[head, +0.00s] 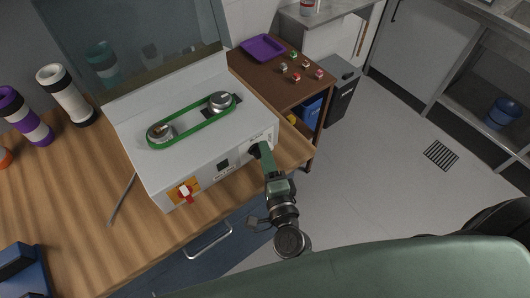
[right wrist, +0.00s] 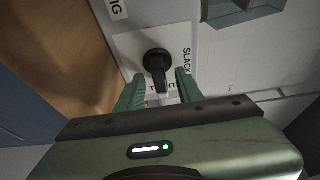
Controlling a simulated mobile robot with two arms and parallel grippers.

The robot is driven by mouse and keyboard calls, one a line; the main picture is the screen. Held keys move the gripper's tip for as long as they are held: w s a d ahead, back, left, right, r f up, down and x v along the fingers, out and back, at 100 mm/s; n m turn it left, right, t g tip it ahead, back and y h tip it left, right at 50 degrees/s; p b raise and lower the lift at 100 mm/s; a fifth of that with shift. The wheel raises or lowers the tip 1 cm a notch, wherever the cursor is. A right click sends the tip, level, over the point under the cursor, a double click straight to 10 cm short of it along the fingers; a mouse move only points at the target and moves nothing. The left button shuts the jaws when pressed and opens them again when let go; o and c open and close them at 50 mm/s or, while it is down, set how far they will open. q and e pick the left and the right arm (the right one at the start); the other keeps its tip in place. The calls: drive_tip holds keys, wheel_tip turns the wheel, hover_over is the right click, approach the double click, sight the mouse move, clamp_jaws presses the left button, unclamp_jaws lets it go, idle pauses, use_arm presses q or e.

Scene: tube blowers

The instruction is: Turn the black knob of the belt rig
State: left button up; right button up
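The belt rig (head: 170,108) is a white box on the wooden bench, with a green belt (head: 190,123) around two metal pulleys on its top. Its black knob (head: 255,150) is at the right end of the front face; in the right wrist view the knob (right wrist: 157,64) shows a round base and a bar handle. My right gripper (head: 262,150) is at the knob. In the right wrist view its green fingers (right wrist: 160,88) are apart, one on each side of the bar's end, with gaps visible. My left gripper is not in view.
A red switch on a yellow plate (head: 185,190) is on the rig's front left. Purple and white tubes (head: 65,95) stand at the left. A brown side table with a purple tray (head: 262,48) and several small cubes is behind right. Open floor lies to the right.

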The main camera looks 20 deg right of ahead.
clamp_jaws()
drive_tip(key=shift+n, duration=0.3)
drive_tip(key=n+t+b, duration=0.1)
drive_tip(key=n, duration=0.1)
drive_tip(key=shift+n+b, duration=0.3)
drive_tip(key=shift+b, duration=0.05)
drive_tip(key=n, duration=0.2)
drive_tip(key=n+t+y+b, duration=0.1)
drive_tip(key=n, duration=0.1)
drive_tip(key=shift+r+t, duration=0.1)
drive_tip(key=shift+t, duration=0.2)
drive_tip(key=n+y, duration=0.1)
drive_tip(key=n, duration=0.2)
drive_tip(key=n+t+y+b, duration=0.1)
drive_tip(key=n+y, duration=0.1)
drive_tip(key=n, duration=0.2)
drive_tip(key=shift+a+r, duration=0.15)
drive_tip(key=n+y, duration=0.2)
drive_tip(key=n, duration=0.2)
drive_tip(key=n+y, duration=0.2)
drive_tip(key=n, duration=0.2)
drive_tip(key=shift+s+a+r+g+y, duration=0.1)
drive_tip(key=shift+s+a+g+y, duration=0.1)
drive_tip(key=shift+g+y, duration=0.1)
drive_tip(key=shift+n, duration=0.4)
